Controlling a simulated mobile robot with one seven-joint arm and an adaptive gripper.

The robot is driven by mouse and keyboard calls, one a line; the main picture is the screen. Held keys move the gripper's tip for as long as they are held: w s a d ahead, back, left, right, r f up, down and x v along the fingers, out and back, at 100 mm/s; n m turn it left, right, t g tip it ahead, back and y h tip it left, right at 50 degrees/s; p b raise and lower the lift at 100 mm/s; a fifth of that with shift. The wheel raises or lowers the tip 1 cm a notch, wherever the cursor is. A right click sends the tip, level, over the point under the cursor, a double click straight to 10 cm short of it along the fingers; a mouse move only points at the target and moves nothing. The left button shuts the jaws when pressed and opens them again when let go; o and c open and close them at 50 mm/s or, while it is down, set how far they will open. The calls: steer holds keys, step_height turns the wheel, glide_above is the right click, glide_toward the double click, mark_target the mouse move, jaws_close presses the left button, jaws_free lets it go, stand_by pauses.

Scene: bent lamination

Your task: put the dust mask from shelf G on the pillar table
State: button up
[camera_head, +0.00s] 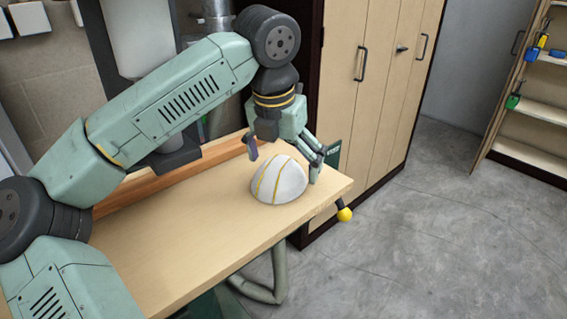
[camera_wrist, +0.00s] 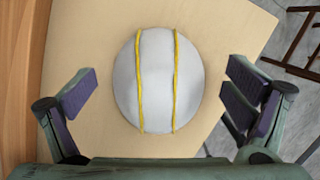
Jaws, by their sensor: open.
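The dust mask (camera_head: 279,181) is a white dome with yellow straps. It rests on the light wooden top of the table (camera_head: 190,236), near its right end. In the wrist view the dust mask (camera_wrist: 158,80) lies between my spread fingers, with bare tabletop (camera_wrist: 222,32) around it. My gripper (camera_head: 285,163) is open just above and behind the mask, pointing down. In the wrist view my gripper (camera_wrist: 165,97) shows clear gaps between the finger pads and the mask on both sides. The mask's underside is hidden.
A wooden ledge (camera_head: 160,184) runs along the table's back edge. A tall cabinet (camera_head: 360,95) with closed doors stands behind the table's right end. A yellow knob (camera_head: 344,214) sticks out below the table's right corner. An open shelf unit (camera_head: 530,108) is at far right. Grey floor (camera_head: 450,230) is clear.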

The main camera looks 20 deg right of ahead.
mark_target(280, 163)
steer(key=b+v, duration=0.1)
steer(key=v, duration=0.6)
steer(key=shift+r, duration=0.1)
steer(key=shift+s, duration=0.1)
